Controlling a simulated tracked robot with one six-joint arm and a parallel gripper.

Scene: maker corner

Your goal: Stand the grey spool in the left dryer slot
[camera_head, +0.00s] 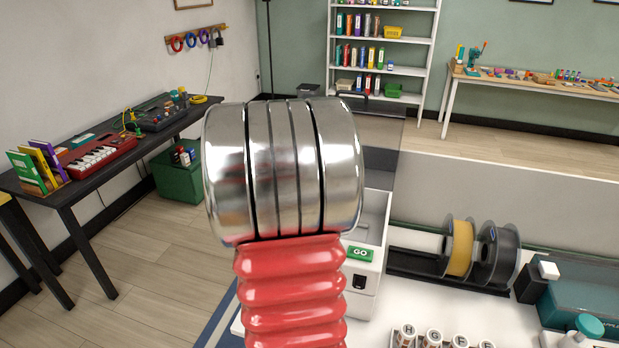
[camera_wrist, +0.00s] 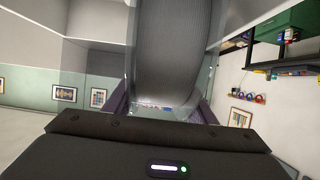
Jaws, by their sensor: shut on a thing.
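The grey spool (camera_wrist: 175,50) fills the upper middle of the wrist view, with dark grey windings and clear flanges. My gripper (camera_wrist: 163,106) is shut on it, with a purple finger at each side of the spool. In the head view my own silver and red arm blocks the middle, and neither the gripper nor the grey spool shows. A white box (camera_head: 363,285) with a green GO label, which may be the dryer, stands just right of my arm, partly hidden. Its left slot cannot be made out.
A yellow spool (camera_head: 459,248) and a black spool (camera_head: 498,255) stand side by side in a dark holder (camera_head: 412,265) right of the white box. Several small white jars (camera_head: 433,338) stand at the front. A teal case (camera_head: 580,297) is at the right. A black desk (camera_head: 100,165) stands left.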

